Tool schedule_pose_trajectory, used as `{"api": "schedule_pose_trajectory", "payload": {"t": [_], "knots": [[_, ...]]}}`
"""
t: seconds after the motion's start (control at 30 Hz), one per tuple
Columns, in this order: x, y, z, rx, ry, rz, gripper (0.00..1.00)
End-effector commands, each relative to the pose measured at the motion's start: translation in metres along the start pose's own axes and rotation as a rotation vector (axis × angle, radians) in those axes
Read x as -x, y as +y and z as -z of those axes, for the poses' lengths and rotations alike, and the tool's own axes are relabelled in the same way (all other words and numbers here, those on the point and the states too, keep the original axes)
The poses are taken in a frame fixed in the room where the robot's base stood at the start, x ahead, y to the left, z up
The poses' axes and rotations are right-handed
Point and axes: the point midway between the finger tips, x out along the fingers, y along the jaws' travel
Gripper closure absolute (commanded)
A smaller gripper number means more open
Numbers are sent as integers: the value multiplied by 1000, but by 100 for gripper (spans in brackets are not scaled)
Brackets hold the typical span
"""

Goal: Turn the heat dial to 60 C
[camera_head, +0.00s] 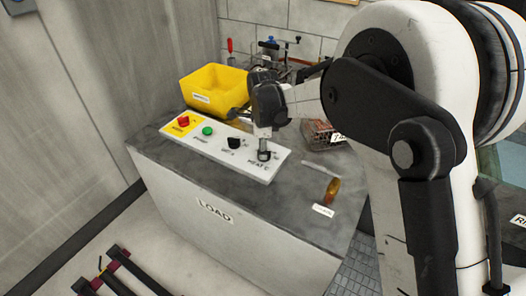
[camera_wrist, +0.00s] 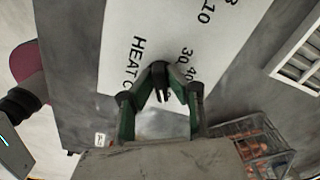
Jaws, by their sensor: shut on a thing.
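The white control panel (camera_head: 195,142) lies on the grey top of the LOAD bench. The black heat dial (camera_head: 264,155) is near its right end, and my gripper (camera_head: 264,148) points down at it from above. In the wrist view, the panel (camera_wrist: 165,28) carries the print HEAT C, 10, 30 and 40. My gripper (camera_wrist: 160,80) is shut on the dial there, which its fingers mostly hide. I cannot read the dial's pointer setting; the 60 mark is not readable.
Left of the heat dial are another black dial (camera_head: 235,142), a green button (camera_head: 208,131) and a red button (camera_head: 183,121). A yellow bin (camera_head: 212,92) stands behind the panel. A wire basket (camera_wrist: 252,148) and an amber piece (camera_head: 333,188) are at the right.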

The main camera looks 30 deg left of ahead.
Motion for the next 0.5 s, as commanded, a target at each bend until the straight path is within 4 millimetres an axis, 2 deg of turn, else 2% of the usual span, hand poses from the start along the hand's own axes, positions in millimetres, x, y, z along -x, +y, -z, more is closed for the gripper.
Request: {"api": "schedule_pose_trajectory", "payload": {"t": [0.07,0.1,0.2,0.5], "knots": [[0,0,0,-1,0,1,100],[0,0,0,-1,0,1,84],[0,0,0,0,0,1,71],[2,0,0,0,0,0,70]]}}
